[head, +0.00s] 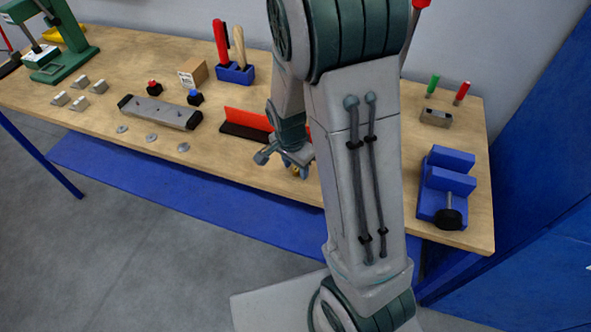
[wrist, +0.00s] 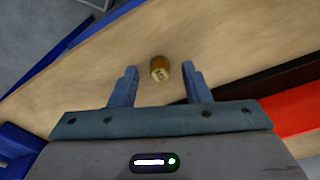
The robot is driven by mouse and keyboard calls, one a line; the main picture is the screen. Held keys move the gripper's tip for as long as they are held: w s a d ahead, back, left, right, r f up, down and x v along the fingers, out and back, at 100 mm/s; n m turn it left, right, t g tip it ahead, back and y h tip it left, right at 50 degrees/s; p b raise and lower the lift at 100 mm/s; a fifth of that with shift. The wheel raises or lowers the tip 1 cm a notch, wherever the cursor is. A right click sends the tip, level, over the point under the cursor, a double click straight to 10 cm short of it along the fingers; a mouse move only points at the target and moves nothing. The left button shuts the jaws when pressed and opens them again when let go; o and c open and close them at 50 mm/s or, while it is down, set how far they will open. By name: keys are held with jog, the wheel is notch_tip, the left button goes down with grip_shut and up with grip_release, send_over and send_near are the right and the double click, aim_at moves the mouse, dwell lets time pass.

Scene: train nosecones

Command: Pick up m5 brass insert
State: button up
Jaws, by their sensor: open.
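The brass insert (wrist: 159,69) is a small golden-brown cylinder on the wooden bench top. A small bit of the brass insert (head: 296,171) shows there beside the fingers.
A red and black block (head: 247,123) stands close to my gripper on the bench. A grey bar fixture (head: 160,112) and several washers lie to the left. A blue vise (head: 446,188) stands at the right. The bench's front edge is close.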

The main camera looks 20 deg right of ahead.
grip_shut()
dwell(0.3)
